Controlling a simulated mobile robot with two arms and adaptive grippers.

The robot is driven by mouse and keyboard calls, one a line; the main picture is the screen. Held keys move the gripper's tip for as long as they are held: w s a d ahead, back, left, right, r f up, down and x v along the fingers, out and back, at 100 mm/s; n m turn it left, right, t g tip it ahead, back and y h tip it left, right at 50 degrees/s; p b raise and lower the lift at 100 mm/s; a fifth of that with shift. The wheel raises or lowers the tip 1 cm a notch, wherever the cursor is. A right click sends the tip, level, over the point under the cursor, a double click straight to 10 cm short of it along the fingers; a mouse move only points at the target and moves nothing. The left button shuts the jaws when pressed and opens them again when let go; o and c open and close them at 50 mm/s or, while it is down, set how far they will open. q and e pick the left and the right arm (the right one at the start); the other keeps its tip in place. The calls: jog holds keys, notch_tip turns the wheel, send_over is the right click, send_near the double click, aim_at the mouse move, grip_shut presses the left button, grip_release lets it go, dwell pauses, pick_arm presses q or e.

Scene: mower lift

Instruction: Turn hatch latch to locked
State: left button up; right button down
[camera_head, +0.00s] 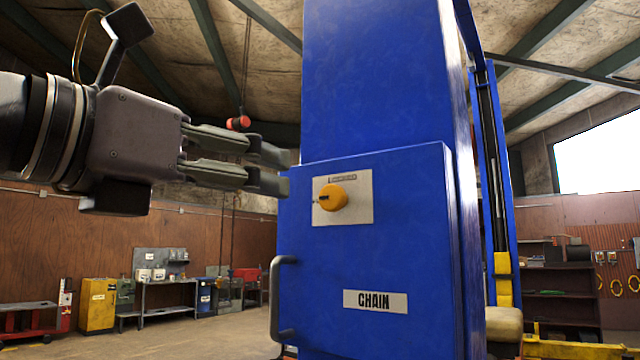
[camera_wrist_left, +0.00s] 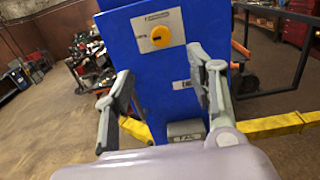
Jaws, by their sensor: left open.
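The hatch latch is a round yellow knob (camera_head: 333,198) on a pale label plate (camera_head: 360,187). It sits high on the front of the blue hatch box (camera_head: 385,250). In the left wrist view the knob (camera_wrist_left: 160,37) shows beyond and above the space between the fingers. My left gripper (camera_head: 275,168) is open, to the left of the knob, with its fingers pointing right. It is apart from the knob and holds nothing. A dark handle (camera_head: 280,300) is on the left edge of the box, and a CHAIN label (camera_head: 375,301) is below the knob. My right gripper is not in view.
A tall blue column (camera_head: 385,80) rises behind the hatch box. A yellow cabinet (camera_head: 98,305) and a workbench (camera_head: 168,295) stand far back on the left. Dark shelves (camera_head: 560,295) stand back right. The floor left of the box is open.

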pick_arm(q)
jog(key=p, duration=0.2)
send_near(329, 200)
jog(key=p+x, duration=0.1)
jog(key=x, duration=0.1)
jog(key=p+x, duration=0.1)
jog(key=x, duration=0.1)
jog(key=p+x, duration=0.1)
jog(key=x, duration=0.2)
jog(key=shift+r, duration=0.25)
jog(key=shift+w+d+f+p, duration=0.15)
jog(key=shift+w+d+p, duration=0.2)
jog(key=shift+w, duration=0.25)
jog(key=shift+w+d, duration=0.1)
jog(key=shift+d, duration=0.05)
jog(key=shift+c, duration=0.9)
jog(key=c, duration=0.9)
jog(key=shift+c, duration=0.3)
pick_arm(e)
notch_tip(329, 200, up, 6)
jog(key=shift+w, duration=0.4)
